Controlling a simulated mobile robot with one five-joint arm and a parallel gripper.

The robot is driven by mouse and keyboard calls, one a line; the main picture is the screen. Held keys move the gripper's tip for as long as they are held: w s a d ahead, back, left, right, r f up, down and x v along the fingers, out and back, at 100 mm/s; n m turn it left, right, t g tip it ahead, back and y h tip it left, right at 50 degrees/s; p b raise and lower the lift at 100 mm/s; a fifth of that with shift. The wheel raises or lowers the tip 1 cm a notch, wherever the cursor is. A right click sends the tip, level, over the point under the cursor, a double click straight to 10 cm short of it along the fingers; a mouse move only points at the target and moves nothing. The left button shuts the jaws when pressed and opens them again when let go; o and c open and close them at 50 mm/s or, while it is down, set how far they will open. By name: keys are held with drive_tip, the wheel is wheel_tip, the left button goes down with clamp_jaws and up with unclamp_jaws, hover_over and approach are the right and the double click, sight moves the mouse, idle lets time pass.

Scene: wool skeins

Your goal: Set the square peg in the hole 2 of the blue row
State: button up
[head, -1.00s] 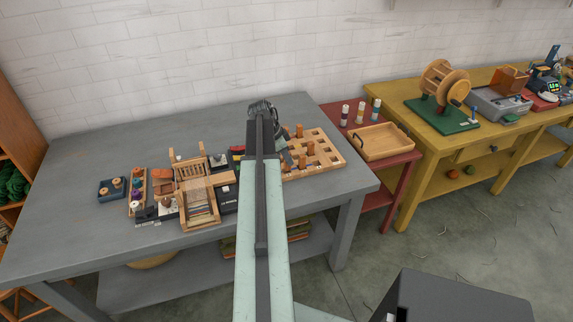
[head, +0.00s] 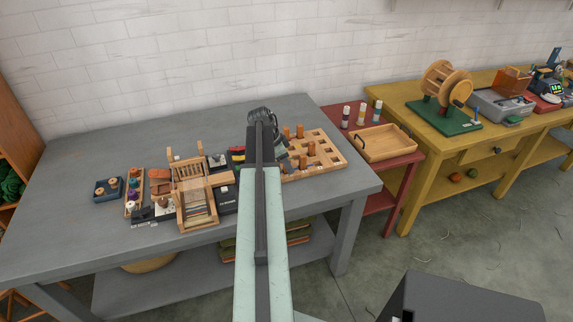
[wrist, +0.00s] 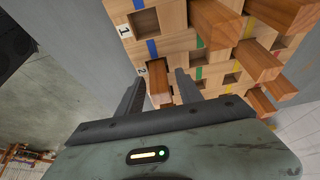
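The wooden peg board (head: 332,150) lies at the right end of the grey table, partly hidden by my arm in the head view. In the wrist view the board (wrist: 172,47) fills the upper middle, with blue marks (wrist: 152,48) and small number labels (wrist: 141,71) along its near-left edge. A square wooden peg (wrist: 158,78) stands in the blue row beside the lower label, whose digit looks like 2. My gripper (wrist: 158,90) is open, with one finger on each side of this peg and slim gaps between. How deep the peg sits is unclear.
Several other square pegs, such as this one (wrist: 260,60), stand up from the board close to my right finger. A wooden loom (head: 196,195) and small trays stand left of my arm. A wooden tray (head: 383,143) rests on the red table.

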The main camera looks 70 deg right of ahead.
drive_tip(key=shift+w+r+p, duration=0.1)
drive_tip(key=shift+r+p, duration=0.4)
drive_tip(key=p+v, duration=1)
drive_tip(key=v, duration=0.1)
drive_tip(key=shift+a+r, duration=0.1)
drive_tip(key=shift+a, duration=0.05)
